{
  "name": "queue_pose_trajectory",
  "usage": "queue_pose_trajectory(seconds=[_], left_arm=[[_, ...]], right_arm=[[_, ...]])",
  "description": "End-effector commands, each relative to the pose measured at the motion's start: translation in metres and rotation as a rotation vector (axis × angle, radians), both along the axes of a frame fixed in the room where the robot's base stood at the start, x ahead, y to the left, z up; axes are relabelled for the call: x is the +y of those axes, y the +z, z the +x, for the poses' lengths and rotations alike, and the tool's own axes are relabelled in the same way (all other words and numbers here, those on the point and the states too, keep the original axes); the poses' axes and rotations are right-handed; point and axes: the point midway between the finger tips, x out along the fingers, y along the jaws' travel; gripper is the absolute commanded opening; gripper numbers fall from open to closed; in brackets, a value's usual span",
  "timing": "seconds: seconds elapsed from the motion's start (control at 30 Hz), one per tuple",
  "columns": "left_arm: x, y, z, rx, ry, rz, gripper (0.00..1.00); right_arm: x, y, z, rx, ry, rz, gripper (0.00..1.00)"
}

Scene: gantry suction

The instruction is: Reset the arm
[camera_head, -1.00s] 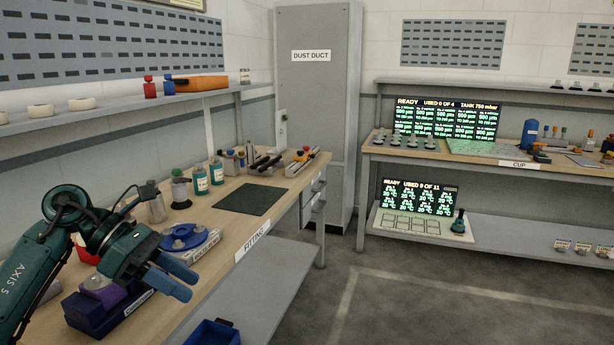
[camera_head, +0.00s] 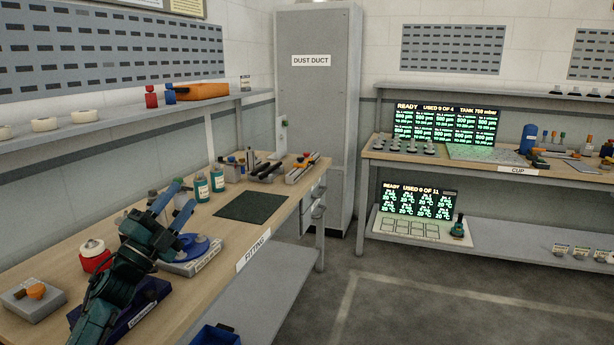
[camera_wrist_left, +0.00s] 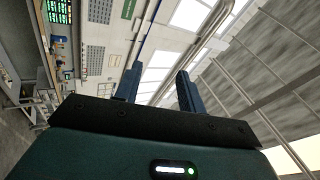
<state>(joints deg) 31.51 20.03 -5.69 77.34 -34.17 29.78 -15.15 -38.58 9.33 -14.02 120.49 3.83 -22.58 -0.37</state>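My left gripper (camera_head: 184,194) is raised over the left part of the fitting bench (camera_head: 228,247), with its blue fingers pointing up and away. In the left wrist view the two fingers of the same gripper (camera_wrist_left: 158,75) stand apart with nothing between them; the wall and ceiling show behind. The teal left arm (camera_head: 110,290) comes up from the lower left and hides part of a dark blue box (camera_head: 142,308) on the bench. My right gripper is not in view.
Near the arm are a red-based white roll (camera_head: 94,256), a grey block with orange parts (camera_head: 33,298) and a blue disc on a tray (camera_head: 197,247). Teal bottles (camera_head: 202,187) stand further back. A dark mat (camera_head: 251,207) lies bare. A shelf (camera_head: 120,115) runs above.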

Motion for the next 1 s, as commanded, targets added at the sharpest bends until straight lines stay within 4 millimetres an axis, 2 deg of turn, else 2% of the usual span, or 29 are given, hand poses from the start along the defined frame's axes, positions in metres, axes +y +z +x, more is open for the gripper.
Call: queue_pose_trajectory(seconds=[0.03, 0.1, 0.2, 0.3, 0.47, 0.5, 0.67, 0.77, 0.87, 0.97, 1.0], left_arm=[[0.021, -0.004, 0.012, 0.089, 0.050, -0.134, 0.40], [0.046, -0.015, 0.026, 0.212, 0.108, -0.307, 0.40], [0.072, -0.038, 0.039, 0.373, 0.168, -0.519, 0.40], [0.089, -0.064, 0.047, 0.520, 0.214, -0.696, 0.40], [0.101, -0.109, 0.049, 0.743, 0.269, -0.934, 0.40], [0.099, -0.123, 0.046, 0.795, 0.278, -0.973, 0.40], [0.064, -0.184, 0.011, 0.881, 0.262, -0.939, 0.40], [0.043, -0.222, -0.017, 0.945, 0.252, -0.930, 0.40], [0.017, -0.263, -0.055, 1.023, 0.238, -0.925, 0.40], [-0.013, -0.304, -0.105, 1.115, 0.221, -0.931, 0.40], [-0.025, -0.320, -0.129, 1.156, 0.213, -0.935, 0.40]], right_arm=[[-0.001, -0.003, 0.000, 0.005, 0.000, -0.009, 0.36], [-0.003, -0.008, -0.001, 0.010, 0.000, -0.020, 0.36], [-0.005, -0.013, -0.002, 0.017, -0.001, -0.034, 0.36], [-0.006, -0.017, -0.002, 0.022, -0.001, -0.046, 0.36], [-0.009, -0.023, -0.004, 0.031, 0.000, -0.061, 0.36], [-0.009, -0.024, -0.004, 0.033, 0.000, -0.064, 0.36], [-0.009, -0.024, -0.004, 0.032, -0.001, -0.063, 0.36], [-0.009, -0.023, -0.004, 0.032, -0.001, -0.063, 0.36], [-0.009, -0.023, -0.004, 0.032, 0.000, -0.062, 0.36], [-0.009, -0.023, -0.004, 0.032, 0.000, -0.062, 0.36], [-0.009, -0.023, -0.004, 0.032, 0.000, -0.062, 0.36]])
